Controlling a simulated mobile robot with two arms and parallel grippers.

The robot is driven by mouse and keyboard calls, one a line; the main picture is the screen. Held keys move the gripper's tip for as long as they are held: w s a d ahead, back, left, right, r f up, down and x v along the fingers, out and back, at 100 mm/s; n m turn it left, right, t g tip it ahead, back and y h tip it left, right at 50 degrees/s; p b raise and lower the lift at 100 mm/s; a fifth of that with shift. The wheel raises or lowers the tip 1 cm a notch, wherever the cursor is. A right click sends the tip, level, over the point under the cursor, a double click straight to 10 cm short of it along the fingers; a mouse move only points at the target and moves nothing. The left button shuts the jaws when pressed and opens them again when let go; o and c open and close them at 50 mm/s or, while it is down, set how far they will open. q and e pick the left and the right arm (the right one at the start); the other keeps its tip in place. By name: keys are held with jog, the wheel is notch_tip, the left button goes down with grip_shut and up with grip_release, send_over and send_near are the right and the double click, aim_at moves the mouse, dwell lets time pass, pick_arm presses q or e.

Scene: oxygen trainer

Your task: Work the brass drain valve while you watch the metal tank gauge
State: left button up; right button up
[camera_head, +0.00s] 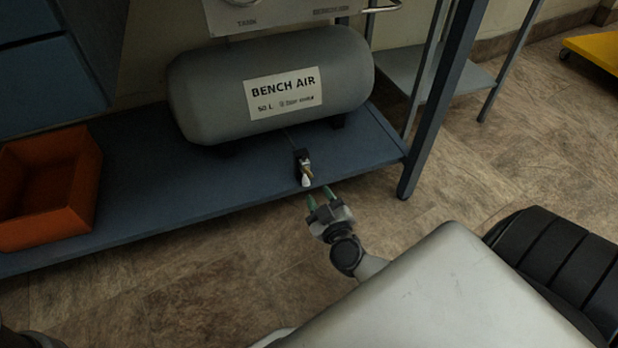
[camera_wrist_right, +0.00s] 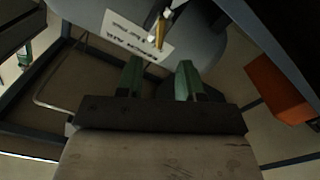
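The brass drain valve (camera_head: 307,172) shows as a small brass piece with a white tip and a dark block, at the shelf's front below the grey tank (camera_head: 215,95). The tank's label reads "BENCH AIR". The tank gauge (camera_head: 241,2) is cut off at the top edge, above the word "TANK"; its needle cannot be read. My right gripper (camera_head: 319,199) is open, its green fingertips just in front of and below the valve. In the right wrist view the brass valve (camera_wrist_right: 159,30) lies beyond the open fingertips, apart from them. My left gripper is not in view.
The tank stands on a blue shelf (camera_head: 150,195) with an orange bin (camera_head: 50,185) at left. A blue table leg (camera_head: 440,100) stands right of the valve. A yellow object (camera_head: 597,48) is at far right. The floor in front is clear.

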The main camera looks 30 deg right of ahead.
aim_at(308, 173)
jog(key=b+x, duration=0.2)
jog(key=x, duration=0.4)
jog(key=shift+f, duration=0.15)
jog(key=shift+w+d+b, duration=0.2)
jog(key=shift+w+b, duration=0.1)
jog(key=shift+w, duration=0.25)
grip_shut()
